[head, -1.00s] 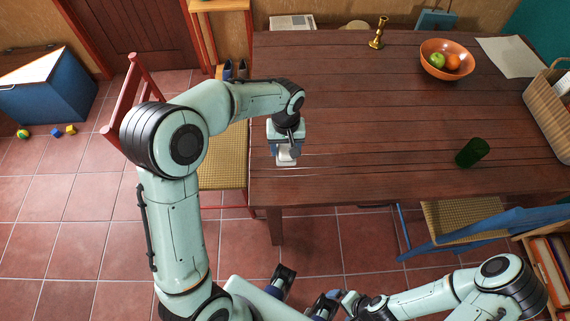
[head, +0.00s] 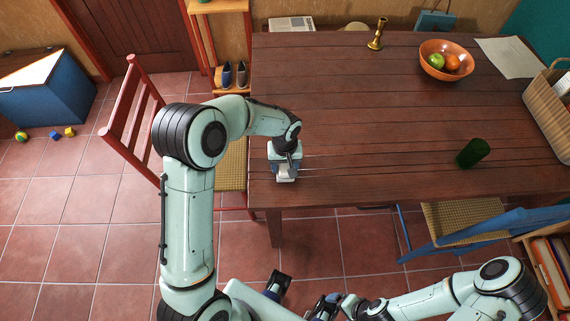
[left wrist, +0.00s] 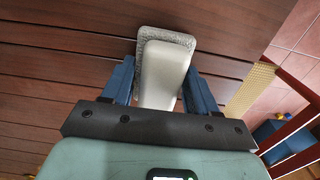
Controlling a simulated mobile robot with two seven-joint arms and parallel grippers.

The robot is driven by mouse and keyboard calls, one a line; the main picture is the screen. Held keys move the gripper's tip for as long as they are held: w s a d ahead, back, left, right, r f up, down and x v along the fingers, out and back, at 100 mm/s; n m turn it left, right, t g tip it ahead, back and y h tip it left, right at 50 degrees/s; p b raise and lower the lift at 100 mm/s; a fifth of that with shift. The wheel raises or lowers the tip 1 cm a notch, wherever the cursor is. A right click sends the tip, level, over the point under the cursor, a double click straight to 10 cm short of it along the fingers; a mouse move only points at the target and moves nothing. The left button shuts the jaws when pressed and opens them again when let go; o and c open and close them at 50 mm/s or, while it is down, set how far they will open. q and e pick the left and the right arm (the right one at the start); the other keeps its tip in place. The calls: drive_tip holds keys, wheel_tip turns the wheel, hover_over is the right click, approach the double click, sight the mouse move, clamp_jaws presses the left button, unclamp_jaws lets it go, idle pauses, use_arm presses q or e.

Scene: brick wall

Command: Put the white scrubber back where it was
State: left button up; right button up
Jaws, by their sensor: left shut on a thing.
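The white scrubber (head: 287,174) has a pale block handle over a grey, speckled pad. It also shows in the left wrist view (left wrist: 163,75), between the two blue fingers. My left gripper (head: 285,168) is shut on the handle and points down over the front left corner of the wooden table (head: 380,120). The pad is at or just above the tabletop; I cannot tell if it touches. My right gripper (head: 325,305) is low in the head view, off the table, and its jaws are unclear.
A dark green cup (head: 473,153) is at the table's right. An orange bowl of fruit (head: 446,62), a brass candlestick (head: 377,34), paper (head: 510,57) and a basket (head: 550,105) are farther back or right. A red chair (head: 135,125) stands left. The table's middle is clear.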

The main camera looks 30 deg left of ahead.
use_arm(q)
drive_tip(key=o, duration=0.6)
drive_tip(key=shift+f, duration=0.2)
drive_tip(key=o, duration=0.4)
drive_tip(key=shift+r, duration=0.6)
wheel_tip(320, 180, up, 11)
drive_tip(key=shift+r+p, duration=0.15)
drive_tip(key=shift+p, duration=0.35)
